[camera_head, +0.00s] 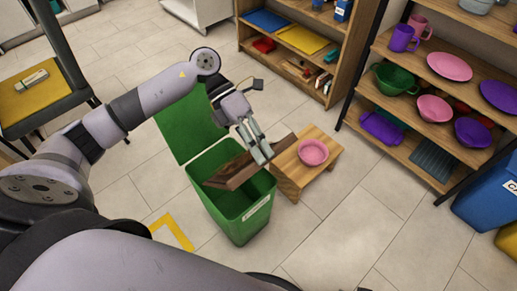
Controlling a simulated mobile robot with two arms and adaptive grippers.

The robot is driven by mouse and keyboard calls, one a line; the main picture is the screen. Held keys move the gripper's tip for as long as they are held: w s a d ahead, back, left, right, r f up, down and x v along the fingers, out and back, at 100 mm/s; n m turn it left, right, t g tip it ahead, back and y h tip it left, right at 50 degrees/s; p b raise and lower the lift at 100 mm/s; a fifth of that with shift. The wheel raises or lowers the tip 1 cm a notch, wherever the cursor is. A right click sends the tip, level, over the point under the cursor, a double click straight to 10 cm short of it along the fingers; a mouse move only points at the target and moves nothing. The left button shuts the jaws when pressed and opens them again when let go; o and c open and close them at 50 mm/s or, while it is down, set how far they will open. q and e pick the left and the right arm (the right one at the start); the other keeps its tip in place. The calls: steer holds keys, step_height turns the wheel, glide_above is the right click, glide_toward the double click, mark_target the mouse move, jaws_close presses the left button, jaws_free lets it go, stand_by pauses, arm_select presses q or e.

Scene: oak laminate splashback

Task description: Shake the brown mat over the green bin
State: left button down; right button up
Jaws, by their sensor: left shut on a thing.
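The brown mat (232,171) is a flat, dark brown piece seen at a slant over the mouth of the green bin (239,212). My left gripper (262,152) is shut on the mat at its right end. The mat's left part is over the bin's opening, and its right end reaches towards the small wooden stool. I cannot tell whether the mat touches the bin's rim. The bin's green lid (187,128) stands open behind it. My right gripper is not in view.
A wooden stool (318,172) with a pink bowl (313,152) stands close at the bin's right. Shelves (397,139) with dishes are at the right, beside a blue bin (487,196). A chair (37,103) is at the left. The front right floor is clear.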

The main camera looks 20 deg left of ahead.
arm_select(q)
steer(key=shift+d, duration=0.1)
steer(key=shift+d, duration=0.95)
steer(key=a, duration=0.3)
steer(key=shift+a+f, duration=0.1)
steer(key=shift+a, duration=0.5)
steer(key=d, duration=0.4)
steer(key=shift+d, duration=0.35)
steer(key=shift+a, duration=0.1)
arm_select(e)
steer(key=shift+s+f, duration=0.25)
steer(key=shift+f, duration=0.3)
arm_select(q)
steer(key=shift+a, duration=0.1)
steer(key=shift+r+p, duration=0.25)
steer(key=shift+p, duration=0.05)
